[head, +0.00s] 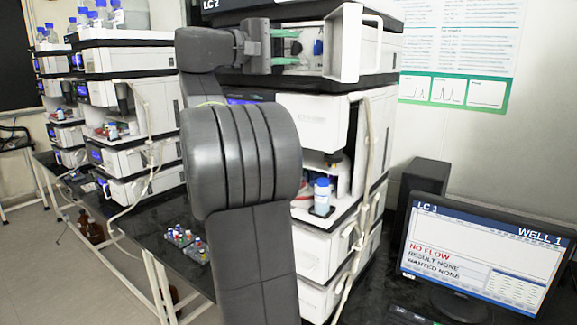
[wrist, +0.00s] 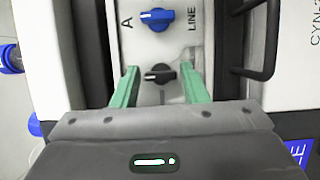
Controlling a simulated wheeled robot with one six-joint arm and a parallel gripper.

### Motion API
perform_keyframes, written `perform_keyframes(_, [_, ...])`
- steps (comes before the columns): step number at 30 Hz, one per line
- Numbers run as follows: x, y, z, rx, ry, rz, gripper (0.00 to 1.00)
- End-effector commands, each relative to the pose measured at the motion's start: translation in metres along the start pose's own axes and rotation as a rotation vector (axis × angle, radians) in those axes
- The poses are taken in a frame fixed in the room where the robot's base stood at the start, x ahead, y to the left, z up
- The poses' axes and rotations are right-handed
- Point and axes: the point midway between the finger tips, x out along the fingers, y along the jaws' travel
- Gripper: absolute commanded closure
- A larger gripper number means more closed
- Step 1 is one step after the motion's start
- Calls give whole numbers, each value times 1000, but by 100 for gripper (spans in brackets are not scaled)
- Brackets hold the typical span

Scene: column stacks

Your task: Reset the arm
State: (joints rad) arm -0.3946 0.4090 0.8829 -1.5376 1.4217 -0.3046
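My gripper (head: 297,47) is open, with its two green fingers apart, at the upper module of the LC 2 stack (head: 312,128). In the wrist view my gripper (wrist: 160,72) faces a pale panel with a blue knob (wrist: 155,19) and a black knob (wrist: 158,74). The black knob lies between the fingers in the picture, with a gap on each side; I cannot tell how deep the fingers reach. The blue knob is just beyond the fingertips, beside the letter A and the word LINE. My arm is stretched up to the panel.
A blue-capped bottle (head: 322,197) stands in the stack's open bay. A vial rack (head: 186,243) lies on the dark bench. A monitor (head: 484,257) reads NO FLOW. More stacks stand left.

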Motion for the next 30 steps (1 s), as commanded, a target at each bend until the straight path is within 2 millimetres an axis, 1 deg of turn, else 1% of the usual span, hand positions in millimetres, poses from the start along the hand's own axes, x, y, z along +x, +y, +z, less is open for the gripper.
perform_keyframes(1, [-2, -5, -1, -56, 3, 23, 60])
perform_keyframes(10, [-2, -7, 1, -387, 1, 161, 60])
perform_keyframes(30, [0, -4, 6, -1201, 0, 497, 60])
